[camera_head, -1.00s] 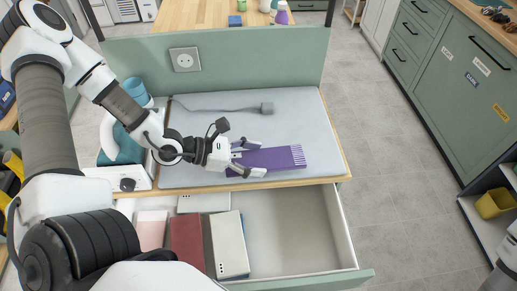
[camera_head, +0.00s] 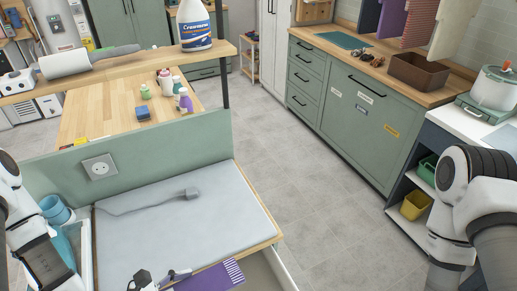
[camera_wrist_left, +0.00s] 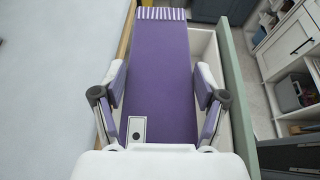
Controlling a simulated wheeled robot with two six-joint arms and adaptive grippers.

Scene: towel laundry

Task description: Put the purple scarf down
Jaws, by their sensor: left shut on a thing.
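The purple scarf (camera_head: 212,278) is a flat folded strip with a white-striped end. It shows at the bottom edge of the head view and fills the middle of the left wrist view (camera_wrist_left: 161,60). My left gripper (camera_wrist_left: 160,88) is shut on the scarf, with one finger at each side of it. In the head view only part of this gripper (camera_head: 165,280) shows. The scarf lies over the open drawer (camera_wrist_left: 206,45), beside the wooden worktop edge; whether it touches the drawer's contents is hidden. My right arm is at the right, its gripper out of view.
A green cabinet (camera_head: 365,115) with a brown basket (camera_head: 420,78) and hanging towels is at the right. Open floor lies between.

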